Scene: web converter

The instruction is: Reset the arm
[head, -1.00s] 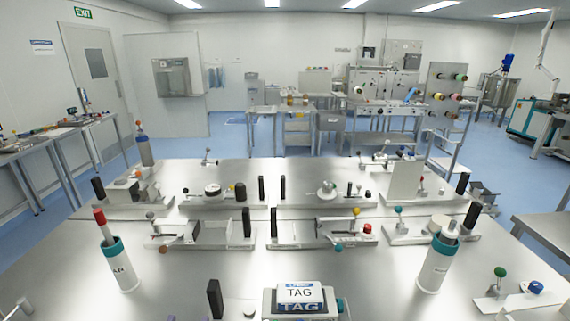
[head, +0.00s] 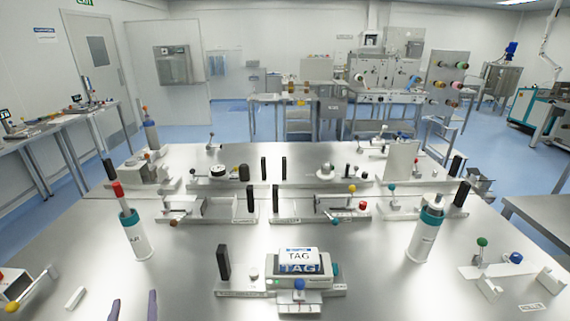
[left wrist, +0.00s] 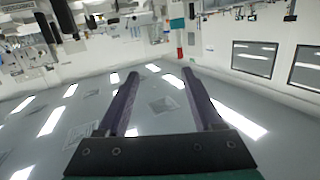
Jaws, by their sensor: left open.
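My left gripper (head: 133,306) shows only as two purple-grey fingertips at the bottom edge of the head view, left of the middle. The left wrist view shows both of its fingers (left wrist: 160,95) apart with nothing between them. That view is upside down, with the ceiling and its lights behind the fingers. My right gripper is not in view. The left gripper is apart from the things on the steel table (head: 190,270).
A tag device (head: 300,270) stands at the front middle. White-and-teal bottles stand at left (head: 136,238) and right (head: 426,233). Several small fixtures with levers fill the back. A small white block (head: 75,298) lies at the front left. Bare steel lies between them.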

